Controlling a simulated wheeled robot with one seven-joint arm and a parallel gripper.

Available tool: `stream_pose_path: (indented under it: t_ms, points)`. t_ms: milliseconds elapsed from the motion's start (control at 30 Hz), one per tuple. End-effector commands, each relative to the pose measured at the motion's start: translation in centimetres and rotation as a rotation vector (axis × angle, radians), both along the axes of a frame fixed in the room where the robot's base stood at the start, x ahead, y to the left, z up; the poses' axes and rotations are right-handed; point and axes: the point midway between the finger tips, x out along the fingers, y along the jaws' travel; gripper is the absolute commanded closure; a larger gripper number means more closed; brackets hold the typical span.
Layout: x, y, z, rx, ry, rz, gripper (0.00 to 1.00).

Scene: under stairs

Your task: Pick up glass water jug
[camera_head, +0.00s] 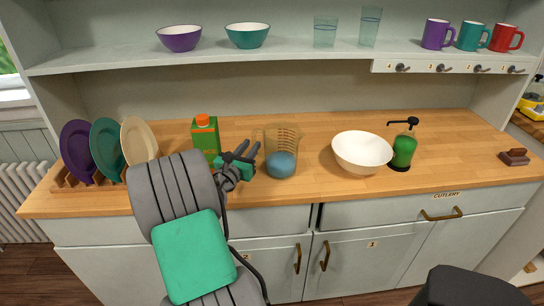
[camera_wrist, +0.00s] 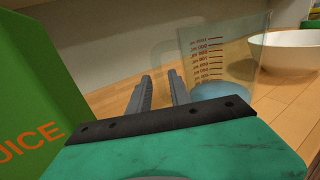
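The glass water jug (camera_head: 283,139) stands upright on the wooden counter, clear with red measuring marks and blue water at the bottom. Its clear handle is on its left side, facing my gripper. My gripper (camera_head: 248,147) is just left of the jug, between it and the juice carton. In the wrist view, the two grey fingers of my gripper (camera_wrist: 160,78) are apart with nothing visible between them. The jug (camera_wrist: 222,55) shows there to the right of the fingers, and its faint handle lies beyond the fingertips. I cannot tell the exact gap to the handle.
A green juice carton (camera_head: 205,138) stands close on the left of my gripper. A white bowl (camera_head: 361,152) and a green soap dispenser (camera_head: 404,150) stand right of the jug. A plate rack (camera_head: 84,187) is at far left. A shelf (camera_head: 290,52) overhangs the counter.

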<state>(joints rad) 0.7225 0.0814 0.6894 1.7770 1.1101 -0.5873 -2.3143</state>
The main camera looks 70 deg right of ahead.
Motion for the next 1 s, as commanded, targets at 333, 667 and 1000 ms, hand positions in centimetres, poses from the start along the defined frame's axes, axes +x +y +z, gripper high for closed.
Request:
stream_pose_path:
  t_ms: [333,667,1000]
  points:
    - [0.1,-5.6,-0.1,0.002,-0.008,0.004,0.76]
    - [0.0,-6.5,-0.1,0.003,-0.008,0.003,0.78]
    - [0.0,-6.5,-0.1,0.003,-0.009,0.003,1.0]
